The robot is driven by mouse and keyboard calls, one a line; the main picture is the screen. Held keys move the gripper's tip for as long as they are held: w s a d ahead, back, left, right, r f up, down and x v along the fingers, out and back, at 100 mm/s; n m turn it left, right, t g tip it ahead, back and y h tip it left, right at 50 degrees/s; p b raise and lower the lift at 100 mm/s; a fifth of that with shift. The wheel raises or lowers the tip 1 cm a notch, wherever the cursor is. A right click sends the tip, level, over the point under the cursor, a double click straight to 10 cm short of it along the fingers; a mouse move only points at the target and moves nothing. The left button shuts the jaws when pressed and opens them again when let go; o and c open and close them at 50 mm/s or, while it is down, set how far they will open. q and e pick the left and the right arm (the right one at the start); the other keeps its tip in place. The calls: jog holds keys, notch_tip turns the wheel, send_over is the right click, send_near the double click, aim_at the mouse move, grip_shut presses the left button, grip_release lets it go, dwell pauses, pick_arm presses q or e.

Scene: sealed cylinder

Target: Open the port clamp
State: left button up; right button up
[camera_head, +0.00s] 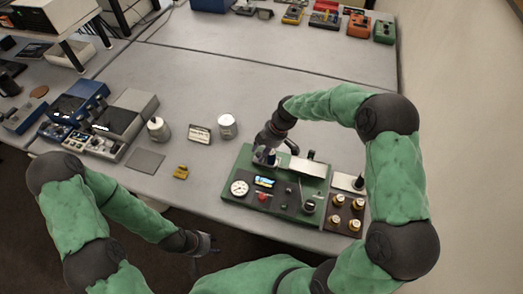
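A green bench unit (232,205) sits near the table's front edge. It carries a round white gauge, a small lit display, a red knob and a pale, flat-looking part (303,167) along its back. My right gripper (266,157) points down at the unit's back left corner, close to or touching a part there. The gripper and wrist hide much of that corner, so I cannot make out the port clamp or whether the fingers are shut on it. A dark curved part (292,146) shows just right of the wrist. My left gripper (211,245) hangs low in front of the table, apart from everything; its fingers are too small to read.
Right of the unit is a dark panel (343,212) with several brass-coloured knobs. To the left are a white canister (227,126), a small framed card (199,133), a round jar (158,129), a yellow piece (181,172), a grey pad (145,160) and blue-grey instruments (121,119).

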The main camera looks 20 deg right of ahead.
grip_shut()
jog(key=w+a, duration=0.1)
jog(key=w+a+b, duration=0.1)
jog(key=a, duration=0.1)
jog(key=w+a, duration=0.1)
jog(key=shift+a+b, duration=0.15)
jog(key=shift+b, duration=0.25)
jog(key=shift+s, duration=0.1)
jog(key=shift+o, duration=2.2)
grip_release()
jog(key=shift+o, duration=0.4)
jog(key=shift+a, duration=0.1)
